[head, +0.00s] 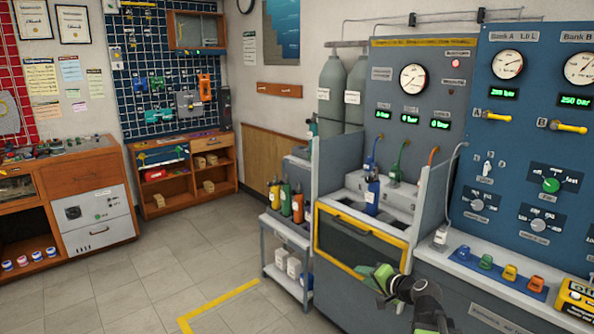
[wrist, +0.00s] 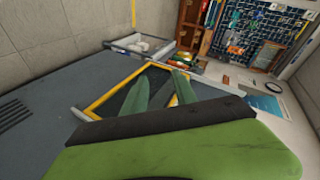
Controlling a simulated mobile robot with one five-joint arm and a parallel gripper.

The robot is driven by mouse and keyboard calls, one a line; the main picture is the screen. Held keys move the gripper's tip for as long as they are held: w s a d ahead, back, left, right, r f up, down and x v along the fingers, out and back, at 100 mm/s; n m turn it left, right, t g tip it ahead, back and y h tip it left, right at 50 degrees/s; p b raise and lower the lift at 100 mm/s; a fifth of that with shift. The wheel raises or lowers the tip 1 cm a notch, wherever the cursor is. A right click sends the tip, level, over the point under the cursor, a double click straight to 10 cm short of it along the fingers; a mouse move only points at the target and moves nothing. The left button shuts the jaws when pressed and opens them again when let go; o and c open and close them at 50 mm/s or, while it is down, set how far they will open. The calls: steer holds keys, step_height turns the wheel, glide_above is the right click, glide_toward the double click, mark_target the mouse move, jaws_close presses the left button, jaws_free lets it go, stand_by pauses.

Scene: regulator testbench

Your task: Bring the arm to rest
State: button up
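My gripper (head: 372,273) is at the lower middle of the head view, in front of the grey cabinet and by the lower right corner of a yellow-framed panel (head: 362,240). In the wrist view its two green fingers (wrist: 160,88) stand apart with nothing between them. The yellow frame (wrist: 97,104) shows behind the fingers there. My gripper holds nothing. Whether the fingers touch the panel is unclear.
A blue cylinder (head: 372,197) stands in the bay above the panel. A cart (head: 270,272) with several small cylinders is to the left. Coloured fittings (head: 486,262) lie on the right counter. The floor (head: 130,290) at left is clear.

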steer(key=s+a+f+n+g, duration=0.4)
steer(key=a+f, duration=0.1)
steer(key=a, duration=0.3)
steer(key=s+a+f+n+g, duration=0.3)
steer(key=s+a+f, duration=0.2)
steer(key=a, duration=0.3)
steer(key=s+d+f+n+g+h, duration=0.1)
steer(key=s+d+f+g+h, duration=0.3)
steer(key=s+d, duration=0.4)
step_height(320, 180, up, 17)
steer(key=s+h+p, duration=0.1)
steer(key=p, duration=1.5)
steer(key=shift+g, duration=0.3)
steer(key=shift+d, duration=0.1)
steer(key=shift+d, duration=0.1)
